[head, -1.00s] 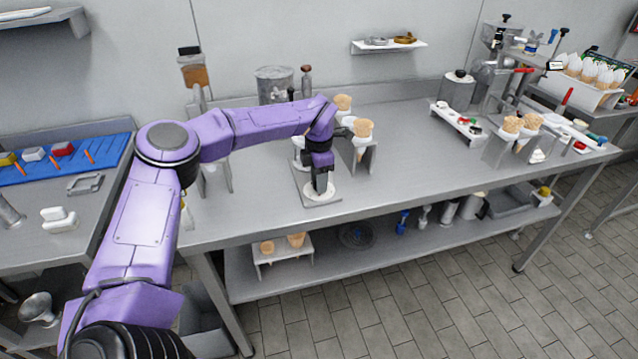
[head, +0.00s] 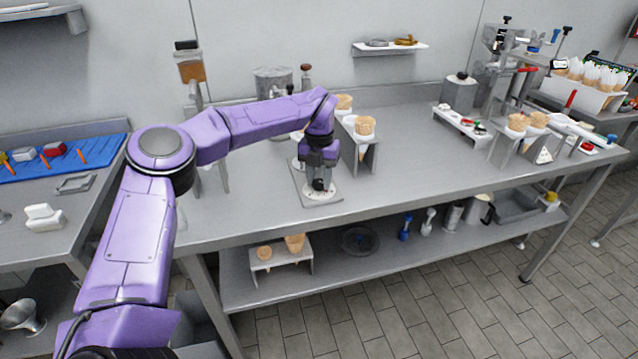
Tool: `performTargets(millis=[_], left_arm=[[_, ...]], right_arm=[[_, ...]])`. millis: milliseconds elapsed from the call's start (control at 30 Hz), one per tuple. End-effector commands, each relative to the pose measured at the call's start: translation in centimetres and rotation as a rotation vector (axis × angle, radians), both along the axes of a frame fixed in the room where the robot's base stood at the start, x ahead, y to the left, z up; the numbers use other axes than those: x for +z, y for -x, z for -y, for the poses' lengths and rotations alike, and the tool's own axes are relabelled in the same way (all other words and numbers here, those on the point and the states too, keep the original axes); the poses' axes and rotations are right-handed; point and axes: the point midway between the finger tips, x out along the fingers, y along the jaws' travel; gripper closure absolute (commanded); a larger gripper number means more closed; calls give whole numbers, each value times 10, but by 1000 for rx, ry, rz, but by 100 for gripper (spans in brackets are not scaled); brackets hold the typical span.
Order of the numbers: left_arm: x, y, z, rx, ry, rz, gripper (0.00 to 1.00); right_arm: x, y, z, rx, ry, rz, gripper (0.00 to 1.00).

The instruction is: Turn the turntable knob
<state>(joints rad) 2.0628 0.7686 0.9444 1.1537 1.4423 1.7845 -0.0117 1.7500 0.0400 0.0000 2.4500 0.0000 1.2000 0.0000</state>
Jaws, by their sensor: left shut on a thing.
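The turntable (head: 326,196) is a round pale disc with small dark marks on a grey square base plate, near the front edge of the middle steel table. My left gripper (head: 318,185) points down onto the turntable from above and is shut at its middle. The wrist and fingers hide the knob, so I cannot see its shape or angle; the gripper is shut right where it would sit. My right gripper is not in view.
A cone stand (head: 370,150) with waffle cones stands just right and behind my left gripper. A grey canister (head: 274,82) is at the back. A white strip with small coloured parts (head: 460,121) lies further right. The table's middle right is clear.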

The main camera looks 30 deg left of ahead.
Motion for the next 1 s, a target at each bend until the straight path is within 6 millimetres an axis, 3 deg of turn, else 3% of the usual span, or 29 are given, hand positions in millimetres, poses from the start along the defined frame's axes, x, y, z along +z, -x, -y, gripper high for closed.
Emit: performTargets(millis=[400, 1000], left_arm=[[0, -1, -1, 243, 0, 4, 95], [1, -1, 0, 303, 0, 3, 95]], right_arm=[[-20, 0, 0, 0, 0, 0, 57], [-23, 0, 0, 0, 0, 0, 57]])
